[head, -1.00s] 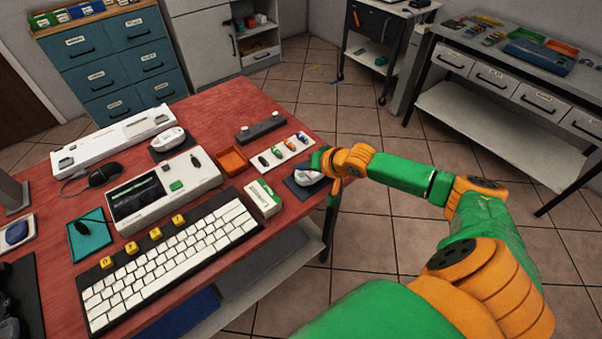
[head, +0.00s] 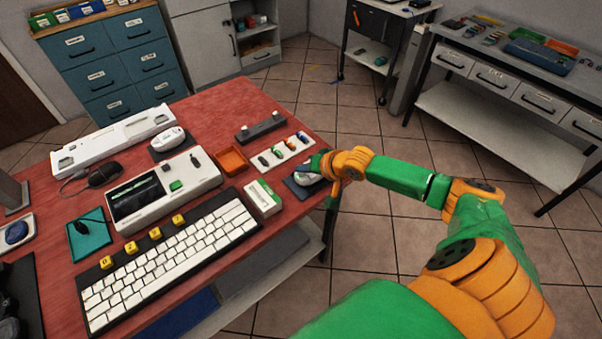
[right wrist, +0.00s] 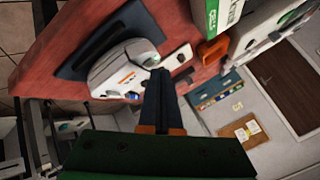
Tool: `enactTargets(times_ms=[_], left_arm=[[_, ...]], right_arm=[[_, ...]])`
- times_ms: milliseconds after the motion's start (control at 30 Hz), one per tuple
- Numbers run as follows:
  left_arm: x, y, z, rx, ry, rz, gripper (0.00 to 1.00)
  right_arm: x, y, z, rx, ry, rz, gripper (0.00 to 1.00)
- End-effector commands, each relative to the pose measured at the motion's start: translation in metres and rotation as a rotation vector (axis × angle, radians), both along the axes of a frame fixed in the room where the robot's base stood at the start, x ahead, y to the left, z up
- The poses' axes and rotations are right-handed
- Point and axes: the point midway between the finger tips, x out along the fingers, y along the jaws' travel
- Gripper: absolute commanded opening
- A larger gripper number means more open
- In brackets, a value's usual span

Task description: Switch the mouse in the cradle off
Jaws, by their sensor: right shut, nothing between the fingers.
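A white mouse (head: 306,179) rests in a dark cradle (head: 292,189) at the table's right edge. In the right wrist view the mouse (right wrist: 112,72) lies tilted against the dark cradle (right wrist: 80,44), with a small orange mark and a blue spot on the side toward me. My right gripper (head: 321,163) is at the mouse. Its fingers (right wrist: 158,76) are shut together and empty, with their tips beside the mouse's edge. I cannot tell whether they touch it. The switch's position is too small to read. My left gripper is not in view.
Left of the cradle stand a white-green box (head: 263,198), an orange tray (head: 232,161) and a white strip with small coloured pieces (head: 284,152). A keyboard (head: 170,262) lies in front. Another white mouse (head: 167,139) sits on a dark stand farther back. Floor is open to the right.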

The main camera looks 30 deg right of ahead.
Motion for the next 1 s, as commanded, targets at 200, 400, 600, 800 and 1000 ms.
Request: enactTargets(times_ms=[200, 400, 600, 800, 1000], left_arm=[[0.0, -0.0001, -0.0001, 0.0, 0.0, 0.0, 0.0], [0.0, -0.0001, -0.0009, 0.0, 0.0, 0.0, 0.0], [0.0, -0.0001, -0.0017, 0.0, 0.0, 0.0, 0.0], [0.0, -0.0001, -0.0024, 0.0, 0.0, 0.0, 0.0], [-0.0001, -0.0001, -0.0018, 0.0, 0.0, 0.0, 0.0]], right_arm=[[0.0001, -0.0001, -0.0001, 0.0, 0.0, 0.0, 0.0], [0.0001, -0.0001, -0.0025, 0.001, 0.0, -0.001, 0.0], [0.0, -0.0001, -0.0049, 0.0, 0.001, -0.001, 0.0], [0.0, -0.0002, -0.0072, 0.0, 0.0, 0.0, 0.0], [0.0001, -0.0001, -0.0071, 0.0, 0.0, 0.0, 0.0]])
